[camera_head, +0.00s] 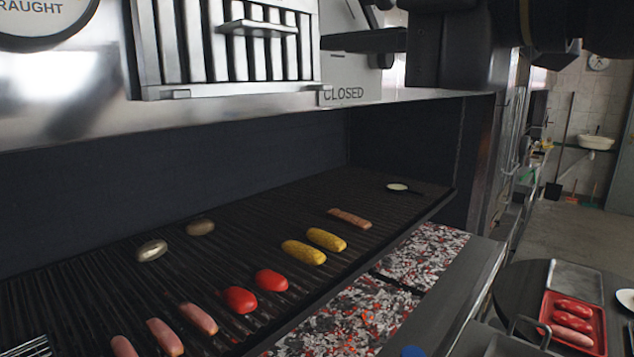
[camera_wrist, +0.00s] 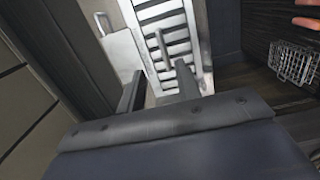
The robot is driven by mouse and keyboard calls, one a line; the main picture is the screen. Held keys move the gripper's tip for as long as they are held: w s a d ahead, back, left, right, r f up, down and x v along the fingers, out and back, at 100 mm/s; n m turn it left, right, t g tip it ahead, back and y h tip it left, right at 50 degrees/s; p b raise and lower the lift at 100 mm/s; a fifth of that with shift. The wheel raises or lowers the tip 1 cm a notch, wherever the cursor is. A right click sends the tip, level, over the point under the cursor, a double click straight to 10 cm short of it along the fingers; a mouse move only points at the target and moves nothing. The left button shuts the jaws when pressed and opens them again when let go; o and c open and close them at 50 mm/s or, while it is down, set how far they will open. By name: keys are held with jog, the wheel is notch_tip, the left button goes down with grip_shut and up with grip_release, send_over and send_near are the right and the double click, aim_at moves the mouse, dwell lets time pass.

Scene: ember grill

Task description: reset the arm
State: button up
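My gripper (camera_head: 345,40) is at the top right of the head view, in front of the hood above the grill. A dark finger reaches left there, in front of the hood's lower edge and the CLOSED plate (camera_head: 344,94). In the wrist view, the two fingers of my gripper (camera_wrist: 160,76) stand apart with nothing between them. Beyond them is the slatted vent panel (camera_wrist: 172,40) of the hood, which also shows in the head view (camera_head: 205,40). My gripper holds nothing and looks clear of the food.
Glowing coals (camera_head: 425,252) lie in front. A red tray (camera_head: 600,330) of meat is at right. A wire basket (camera_wrist: 293,63) shows in the wrist view.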

jog(key=shift+p+x, duration=1.85)
jog(key=shift+x, duration=2.55)
jog(key=shift+a+r+p, duration=0.1)
jog(key=shift+r+p, duration=0.25)
jog(key=shift+p, duration=0.1)
jog(key=shift+w, duration=0.1)
